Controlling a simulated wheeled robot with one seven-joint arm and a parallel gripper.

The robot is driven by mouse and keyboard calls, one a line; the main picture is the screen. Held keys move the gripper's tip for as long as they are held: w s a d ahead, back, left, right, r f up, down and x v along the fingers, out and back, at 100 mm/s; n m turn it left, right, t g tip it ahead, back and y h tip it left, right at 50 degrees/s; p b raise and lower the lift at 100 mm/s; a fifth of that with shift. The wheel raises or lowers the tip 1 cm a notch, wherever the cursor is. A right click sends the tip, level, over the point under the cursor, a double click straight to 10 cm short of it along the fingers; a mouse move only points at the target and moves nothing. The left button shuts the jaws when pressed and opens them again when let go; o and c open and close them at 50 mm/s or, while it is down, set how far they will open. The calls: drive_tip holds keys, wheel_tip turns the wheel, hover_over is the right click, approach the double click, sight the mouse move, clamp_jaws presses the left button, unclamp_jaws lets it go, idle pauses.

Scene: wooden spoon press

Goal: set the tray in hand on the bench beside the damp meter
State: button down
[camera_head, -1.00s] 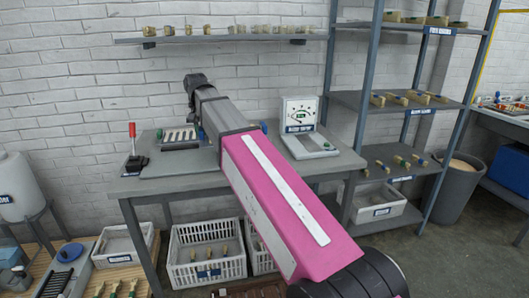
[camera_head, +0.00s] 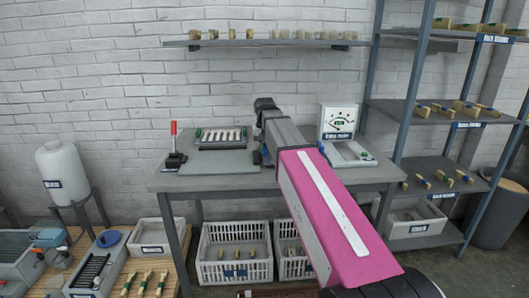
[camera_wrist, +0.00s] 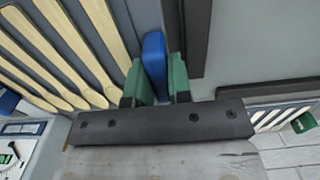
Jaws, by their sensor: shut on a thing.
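My gripper (camera_wrist: 156,85) is shut on a blue handle (camera_wrist: 155,50) between its green fingertips. A tray with several pale wooden spoons (camera_wrist: 62,50) lies beside the handle at the left of the wrist view. In the head view my arm hides most of this tray; small blue bits show at either side of the arm. I cannot tell whether the tray touches the bench.
Another tray of pale pieces (camera_head: 221,136) sits on the bench left of my gripper. A red-handled lever (camera_head: 174,148) stands farther left. A wall shelf (camera_head: 265,43) runs above, and a shelf rack (camera_head: 440,110) stands right. White crates (camera_head: 235,270) are below the bench.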

drive_tip(key=shift+f, duration=1)
drive_tip(key=c, duration=1.3)
unclamp_jaws()
wheel_tip(320, 180, up, 12)
drive_tip(key=shift+f, duration=0.1)
drive_tip(key=shift+r, duration=0.25)
drive_tip(key=shift+s, duration=0.1)
